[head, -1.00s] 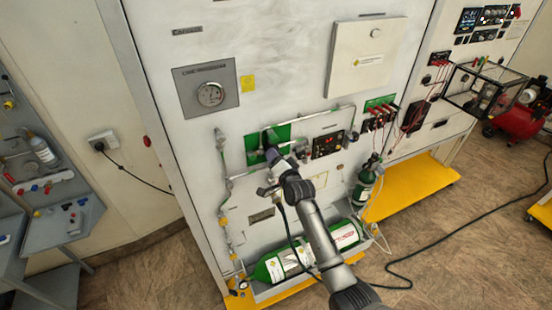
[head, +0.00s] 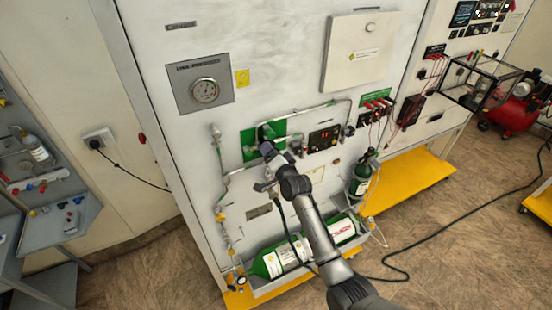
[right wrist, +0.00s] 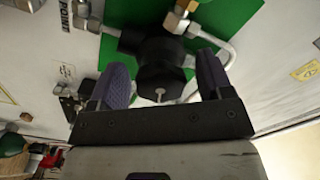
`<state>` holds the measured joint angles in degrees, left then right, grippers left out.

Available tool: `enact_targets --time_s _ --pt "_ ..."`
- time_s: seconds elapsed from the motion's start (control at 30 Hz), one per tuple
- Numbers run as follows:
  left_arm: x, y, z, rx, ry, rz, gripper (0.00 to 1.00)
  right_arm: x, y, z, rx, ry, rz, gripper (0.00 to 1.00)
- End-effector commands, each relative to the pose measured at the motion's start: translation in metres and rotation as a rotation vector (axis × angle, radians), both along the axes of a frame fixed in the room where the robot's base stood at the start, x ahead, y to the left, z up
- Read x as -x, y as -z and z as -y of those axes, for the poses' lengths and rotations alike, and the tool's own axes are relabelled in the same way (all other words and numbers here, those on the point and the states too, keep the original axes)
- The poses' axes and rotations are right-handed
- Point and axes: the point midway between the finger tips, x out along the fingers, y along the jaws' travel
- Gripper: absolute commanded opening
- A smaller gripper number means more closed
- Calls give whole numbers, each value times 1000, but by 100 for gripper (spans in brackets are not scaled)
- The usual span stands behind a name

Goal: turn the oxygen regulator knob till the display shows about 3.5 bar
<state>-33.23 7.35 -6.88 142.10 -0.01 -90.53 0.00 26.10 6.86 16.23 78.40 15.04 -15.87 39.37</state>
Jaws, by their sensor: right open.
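The black regulator knob (right wrist: 162,82) is on a black body in front of a green plate (right wrist: 235,22) in the right wrist view. My right gripper (right wrist: 164,68) is open, with one purple-grey finger on each side of the knob. Narrow gaps seem to show beside it, so I cannot tell whether either finger touches. In the head view my right gripper (head: 268,143) is at the green plate (head: 249,145) and hides most of the knob. The display (head: 324,138), right of the plate, shows small red digits too small to read surely. My left gripper is out of view.
Metal pipes (head: 222,178) run around the green plate. A green cylinder (head: 275,262) lies below, and a smaller one (head: 361,178) stands to the right. Red leads (head: 378,104) hang right of the display.

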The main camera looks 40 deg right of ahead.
Motion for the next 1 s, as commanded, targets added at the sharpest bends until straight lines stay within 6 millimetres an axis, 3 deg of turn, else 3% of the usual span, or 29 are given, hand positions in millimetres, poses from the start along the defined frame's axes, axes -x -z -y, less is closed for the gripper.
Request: enact_targets --time_s 0.17,0.7,1.0 --pt "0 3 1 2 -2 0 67 13 2 -4 -1 -1 0 73" --pt "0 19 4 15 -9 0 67 103 2 -25 0 1 1 73" --pt "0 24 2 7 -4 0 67 130 1 -31 0 0 0 73"
